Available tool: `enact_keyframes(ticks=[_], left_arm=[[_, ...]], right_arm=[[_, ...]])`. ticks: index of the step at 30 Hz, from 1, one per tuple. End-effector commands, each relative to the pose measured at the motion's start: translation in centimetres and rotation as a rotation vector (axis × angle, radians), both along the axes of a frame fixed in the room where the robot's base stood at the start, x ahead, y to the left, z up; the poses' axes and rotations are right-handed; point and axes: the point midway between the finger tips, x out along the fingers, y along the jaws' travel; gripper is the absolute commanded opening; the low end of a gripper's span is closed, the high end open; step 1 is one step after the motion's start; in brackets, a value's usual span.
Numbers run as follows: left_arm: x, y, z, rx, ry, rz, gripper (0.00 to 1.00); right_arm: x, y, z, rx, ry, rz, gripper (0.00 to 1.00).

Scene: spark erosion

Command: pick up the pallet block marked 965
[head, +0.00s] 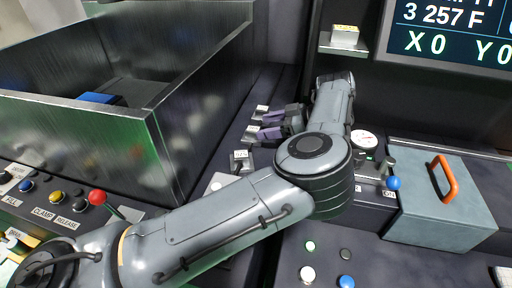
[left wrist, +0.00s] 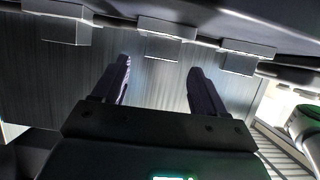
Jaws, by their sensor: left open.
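Several small grey pallet blocks stand in a row beside the tank: a far one (head: 261,109), a middle one (head: 252,129) and a near one (head: 240,160). Their white labels are too small to read, so I cannot tell which is marked 965. My left gripper (head: 262,125) is open, its purple-grey fingers pointing left at the middle block. In the left wrist view, the open fingers (left wrist: 160,85) point toward the middle block (left wrist: 164,42), which lies just beyond and between the tips, apparently untouched. Other blocks flank it, one at left (left wrist: 66,27) and one at right (left wrist: 247,61). My right gripper is out of view.
A metal-walled tank (head: 200,115) stands close left of the row. At right are a dial gauge (head: 364,140) and a grey-green box (head: 440,205) with an orange handle. A small shelf (head: 343,48) holds another labelled block. Control buttons line the front.

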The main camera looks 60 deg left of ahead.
Motion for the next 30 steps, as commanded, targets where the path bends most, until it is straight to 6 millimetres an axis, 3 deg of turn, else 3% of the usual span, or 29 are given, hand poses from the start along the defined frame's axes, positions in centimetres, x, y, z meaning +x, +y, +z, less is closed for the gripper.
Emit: enact_keyframes(ticks=[6,20,30], left_arm=[[-0.4,0.4,-0.7,-0.009,0.008,-0.009,0.72],[-1.7,1.6,-1.3,-0.010,0.007,-0.008,0.72],[-3.7,3.5,-2.7,-0.009,0.007,-0.006,0.72]], right_arm=[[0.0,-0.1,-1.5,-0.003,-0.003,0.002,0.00],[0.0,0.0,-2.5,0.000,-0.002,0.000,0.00],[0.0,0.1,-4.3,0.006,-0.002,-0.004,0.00]])
